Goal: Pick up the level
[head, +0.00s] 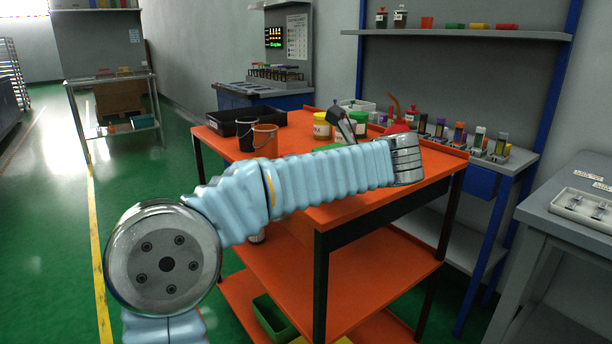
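I cannot make out a level in the head view; my arm hides part of the orange cart top (415,205). A green item (328,148) shows only in part behind the arm, and I cannot tell what it is. My light-blue sleeved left arm crosses in front of the cart, ending in view at a silver joint above the cart's right part. I can make out no fingers of the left gripper. A dark grey slanted object (341,124) rises behind the arm; its lower end is hidden. My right gripper is not in view.
On the cart are a black bin (247,121), a black bucket (246,134), an orange bucket (265,140) and a yellow jar (321,126). A blue-framed bench (515,160) with bottles stands behind. A grey table (570,228) is at right. Green floor is open at left.

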